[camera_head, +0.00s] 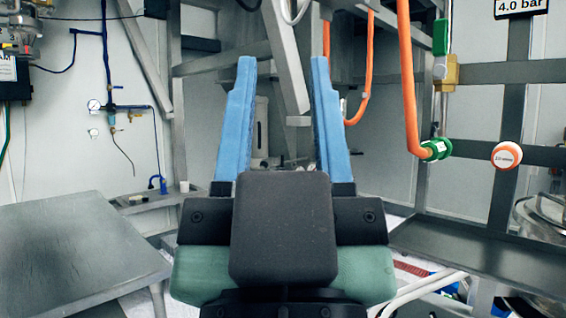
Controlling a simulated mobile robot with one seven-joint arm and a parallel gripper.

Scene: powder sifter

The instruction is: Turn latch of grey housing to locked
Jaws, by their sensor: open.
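My gripper (283,64) is in the middle of the view, seen from behind, with its two long blue fingers pointing up and away. The fingers are wide apart with nothing between them. I cannot make out the grey housing or its latch for certain. My gripper hides part of the metal frame area behind it. A slanted grey metal bar (285,58) shows through the gap between the fingers, farther back.
A grey metal table (75,255) stands at the left. A dark metal shelf (480,258) is at the right, below an orange hose (408,90) with a green fitting and a white-and-orange round knob (507,155). A pressure gauge (94,105) hangs on the back left wall.

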